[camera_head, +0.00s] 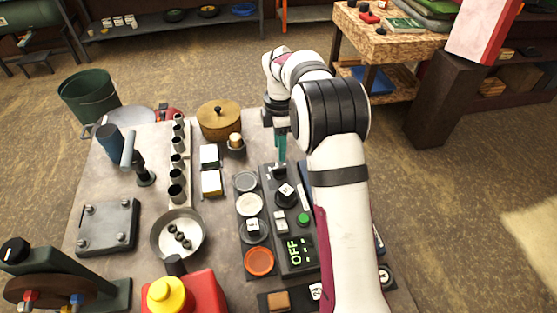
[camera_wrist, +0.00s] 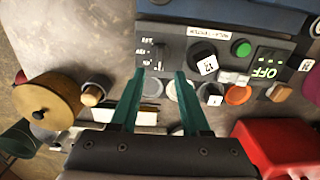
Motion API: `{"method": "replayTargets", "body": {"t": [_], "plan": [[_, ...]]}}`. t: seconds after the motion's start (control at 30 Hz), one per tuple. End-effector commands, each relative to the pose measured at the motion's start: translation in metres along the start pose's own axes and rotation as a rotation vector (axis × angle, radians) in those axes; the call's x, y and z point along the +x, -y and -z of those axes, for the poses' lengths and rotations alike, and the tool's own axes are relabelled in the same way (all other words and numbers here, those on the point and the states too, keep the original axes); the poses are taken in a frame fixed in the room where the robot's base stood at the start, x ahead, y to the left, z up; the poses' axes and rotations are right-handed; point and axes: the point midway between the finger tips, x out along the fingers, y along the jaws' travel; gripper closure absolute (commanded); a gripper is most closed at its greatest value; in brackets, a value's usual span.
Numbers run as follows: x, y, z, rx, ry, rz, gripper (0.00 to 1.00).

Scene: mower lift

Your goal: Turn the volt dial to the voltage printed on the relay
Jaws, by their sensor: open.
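The dark grey control panel (camera_head: 270,205) lies on the table below my arm. At its far end is a black dial or switch (camera_wrist: 158,54) with small white markings beside it, too small to read. A black block with a white printed face (camera_wrist: 207,64), possibly the relay, sits on the panel beside it; I cannot read the print surely. A display (camera_head: 294,252) reads OFF in green. My gripper (camera_wrist: 159,73) is open and empty, its two teal fingers apart, tips near the panel's edge by the dial. In the head view my gripper (camera_head: 281,158) is partly hidden by my arm.
A lidded wooden pot (camera_head: 219,120), white boxes (camera_head: 210,183), a metal pan (camera_head: 160,238) and a red block with a yellow knob (camera_head: 207,295) stand nearby. Bare tabletop shows between them.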

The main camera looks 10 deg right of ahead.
Motion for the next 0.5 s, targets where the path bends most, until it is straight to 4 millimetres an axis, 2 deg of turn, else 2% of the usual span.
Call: {"method": "replayTargets", "body": {"t": [0.1, 0.2, 0.33, 0.5], "plan": [[0.035, 0.001, 0.000, 0.001, -0.001, 0.004, 0.54], [0.056, 0.001, 0.000, 0.001, 0.000, 0.002, 0.54], [0.072, 0.000, 0.000, 0.001, 0.000, 0.000, 0.54], [0.079, 0.000, 0.000, 0.001, 0.000, -0.001, 0.54]]}}
